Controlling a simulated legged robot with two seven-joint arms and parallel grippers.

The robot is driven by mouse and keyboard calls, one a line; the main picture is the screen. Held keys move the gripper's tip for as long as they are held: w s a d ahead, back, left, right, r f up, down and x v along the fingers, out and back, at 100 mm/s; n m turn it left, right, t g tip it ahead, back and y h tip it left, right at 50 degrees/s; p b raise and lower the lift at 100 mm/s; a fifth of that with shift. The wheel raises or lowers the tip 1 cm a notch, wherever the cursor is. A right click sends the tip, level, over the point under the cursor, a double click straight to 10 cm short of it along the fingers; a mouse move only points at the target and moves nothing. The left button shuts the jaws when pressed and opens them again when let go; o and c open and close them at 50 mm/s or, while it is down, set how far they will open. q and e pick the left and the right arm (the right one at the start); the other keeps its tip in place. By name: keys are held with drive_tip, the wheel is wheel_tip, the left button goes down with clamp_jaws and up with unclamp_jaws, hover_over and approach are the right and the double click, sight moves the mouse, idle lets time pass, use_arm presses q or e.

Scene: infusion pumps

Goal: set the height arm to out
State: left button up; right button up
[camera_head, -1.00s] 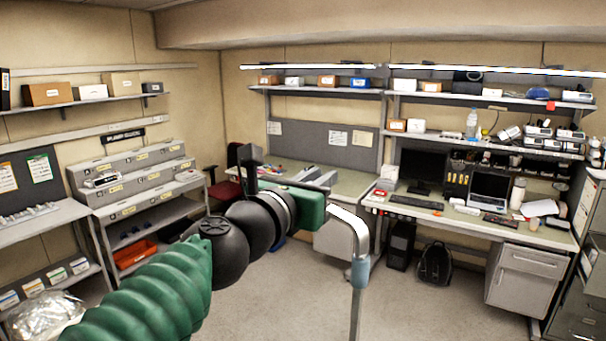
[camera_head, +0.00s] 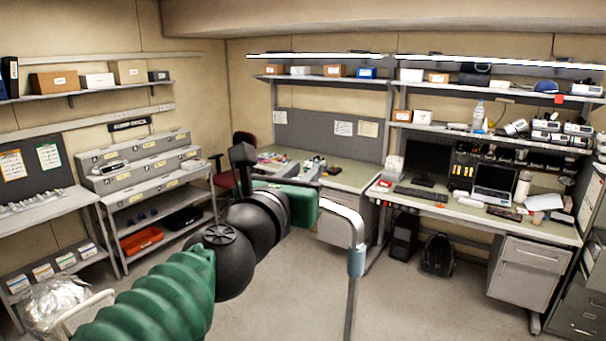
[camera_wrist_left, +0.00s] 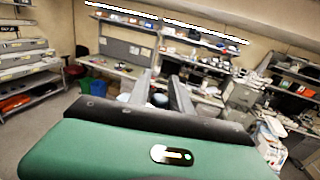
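My left gripper (camera_head: 292,184) reaches in from the lower left on its green and black arm in the head view. In the left wrist view its two grey fingers (camera_wrist_left: 161,78) stand apart with nothing between them. A pale bent tube (camera_head: 345,218) with a blue collar (camera_head: 356,262) and a grey upright shows just right of the green gripper body. I cannot tell whether it touches the gripper, or whether it is the height arm. No part is clearly recognisable as the height arm. My right gripper is not in view.
A grey stepped shelf unit (camera_head: 140,165) stands at the left. A workbench (camera_head: 480,215) with a monitor (camera_head: 427,160) and laptop (camera_head: 493,182) is at the right. The middle floor is open.

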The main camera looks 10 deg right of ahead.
use_arm(q)
drive_tip(key=shift+o, duration=1)
drive_tip(key=shift+s, duration=0.1)
drive_tip(key=v, duration=0.7)
drive_tip(key=shift+s+a, duration=0.2)
drive_tip(key=shift+s, duration=0.15)
